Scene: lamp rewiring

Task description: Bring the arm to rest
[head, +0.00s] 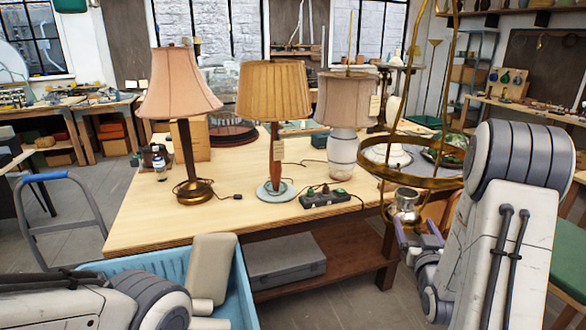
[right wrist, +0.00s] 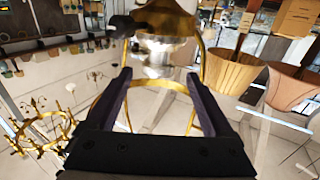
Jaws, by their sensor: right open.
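My right gripper (head: 420,232) is open, with its fingers pointing up, just below the brass hanging frame (head: 415,178) at the right of the table. A small silvery fitting (head: 405,205) hangs low in that frame, close to the fingertips. In the right wrist view the open fingers (right wrist: 160,80) stand apart, and the silvery fitting (right wrist: 158,58) shows beyond and between their tips. I cannot tell whether they touch it. My left arm enters at the bottom left of the head view; its gripper is not in view.
On the wooden table (head: 240,220) stand a pink-shaded lamp (head: 180,90), an amber pleated lamp (head: 275,92) and a white-based lamp (head: 342,150). A power strip (head: 330,197) lies near the front edge. A blue bin (head: 240,290) is below, near my left arm.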

